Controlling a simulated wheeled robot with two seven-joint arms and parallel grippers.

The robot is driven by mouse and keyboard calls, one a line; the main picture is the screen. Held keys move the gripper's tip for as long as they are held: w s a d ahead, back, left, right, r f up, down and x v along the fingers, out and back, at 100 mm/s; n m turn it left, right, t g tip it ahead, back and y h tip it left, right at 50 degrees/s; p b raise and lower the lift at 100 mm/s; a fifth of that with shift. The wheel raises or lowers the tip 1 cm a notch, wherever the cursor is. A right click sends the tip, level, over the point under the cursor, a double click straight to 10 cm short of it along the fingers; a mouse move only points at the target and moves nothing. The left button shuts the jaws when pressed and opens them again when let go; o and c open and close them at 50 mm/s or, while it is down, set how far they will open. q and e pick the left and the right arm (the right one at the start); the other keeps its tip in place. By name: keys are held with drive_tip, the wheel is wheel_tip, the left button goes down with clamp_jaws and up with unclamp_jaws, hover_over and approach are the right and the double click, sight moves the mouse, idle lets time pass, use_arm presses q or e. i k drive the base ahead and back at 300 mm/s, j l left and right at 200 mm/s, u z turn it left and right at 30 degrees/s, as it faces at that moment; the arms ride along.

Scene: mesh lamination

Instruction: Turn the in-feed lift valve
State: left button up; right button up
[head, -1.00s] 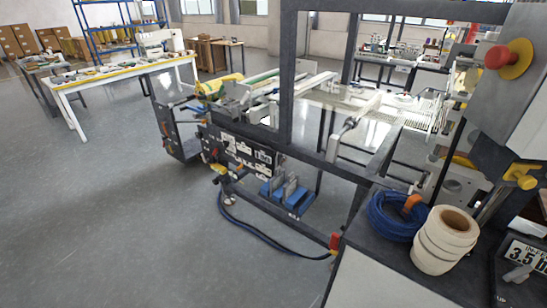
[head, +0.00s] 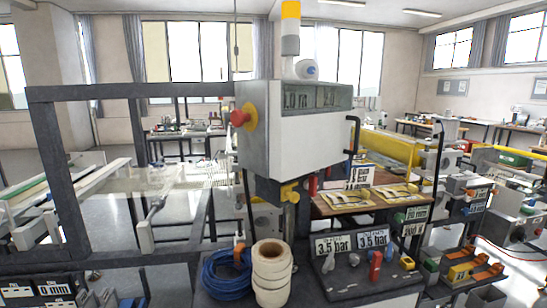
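Two white plates reading 3.5 bar, a left one (head: 333,245) and a right one (head: 373,238), stand on a dark sloped panel (head: 345,284) at the lower centre right of the head view. A pale lever (head: 327,264) sits in front of the left plate, and another pale knob (head: 353,260) is to its right. A red handle (head: 375,266) stands upright further right. The small print above the readings is too small to read now; the earlier frame shows part of "IN-FE" on a 3.5 plate. Neither of my grippers shows.
A roll stack of cream tape (head: 271,273) and a coiled blue hose (head: 228,275) sit left of the panel. A grey control box (head: 295,130) with a red emergency button (head: 240,118) hangs above. A dark machine frame (head: 58,170) stands at left.

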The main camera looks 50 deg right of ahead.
sight(329, 264)
drive_tip(key=z, duration=1.6)
